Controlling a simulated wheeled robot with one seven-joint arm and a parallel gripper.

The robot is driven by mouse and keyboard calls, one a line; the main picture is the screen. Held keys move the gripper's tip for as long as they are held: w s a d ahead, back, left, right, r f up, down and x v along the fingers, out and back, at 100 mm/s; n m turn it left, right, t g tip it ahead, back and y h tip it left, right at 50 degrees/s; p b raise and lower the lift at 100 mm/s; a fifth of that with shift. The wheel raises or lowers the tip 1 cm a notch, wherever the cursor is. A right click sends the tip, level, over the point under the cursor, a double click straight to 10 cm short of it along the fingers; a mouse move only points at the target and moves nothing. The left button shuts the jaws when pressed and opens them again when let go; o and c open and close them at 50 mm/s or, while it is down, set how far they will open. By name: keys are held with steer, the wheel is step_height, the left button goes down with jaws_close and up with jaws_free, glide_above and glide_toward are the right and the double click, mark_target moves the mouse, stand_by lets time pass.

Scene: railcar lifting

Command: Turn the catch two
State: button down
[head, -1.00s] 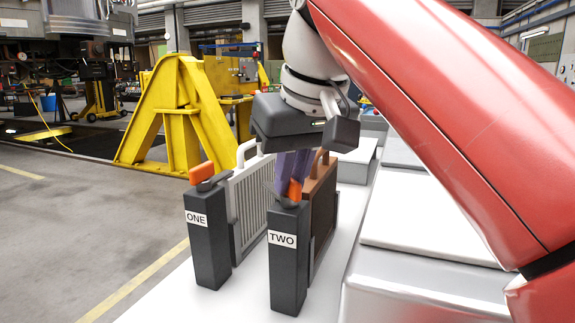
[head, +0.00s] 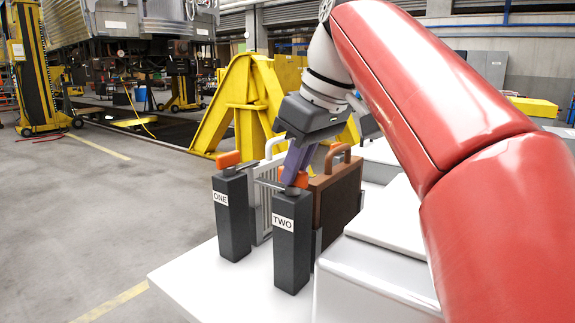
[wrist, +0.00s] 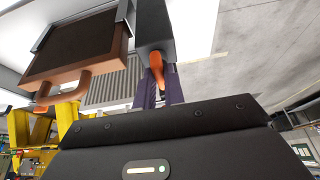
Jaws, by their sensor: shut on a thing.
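Catch two is an orange handle (head: 301,180) with a dark flat lever, on top of the dark grey post labelled TWO (head: 291,253). My gripper (head: 293,176) reaches down from above, its purple fingers shut around the orange handle and hiding part of it. In the wrist view the orange handle (wrist: 157,68) shows at the purple fingers (wrist: 158,95), below the grey post (wrist: 154,28). The brown case (head: 336,197) stands upright behind post TWO.
A matching post labelled ONE (head: 232,215) with an orange catch (head: 227,159) stands to the left, with a light ribbed case (head: 263,200) behind it. All stand on a white surface (head: 200,275). White blocks (head: 370,275) lie to the right. A yellow stand (head: 240,105) is behind.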

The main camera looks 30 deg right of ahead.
stand_by(0.5)
steer(key=c, duration=1.5)
jaws_free()
steer(key=shift+r, duration=0.2)
steer(key=shift+s+d+r, duration=0.25)
steer(key=shift+s+r, duration=0.3)
steer(key=shift+r, duration=0.05)
steer(key=shift+s+d+r, duration=0.25)
steer(key=shift+s+r, duration=0.25)
steer(key=shift+r, duration=0.05)
steer(key=s+d, duration=0.1)
steer(key=s, duration=0.2)
steer(key=s+d, duration=0.1)
steer(key=s, duration=0.2)
steer(key=s+d, duration=0.2)
steer(key=s, duration=0.1)
steer(key=shift+s+d, duration=0.2)
steer(key=shift+s, duration=0.2)
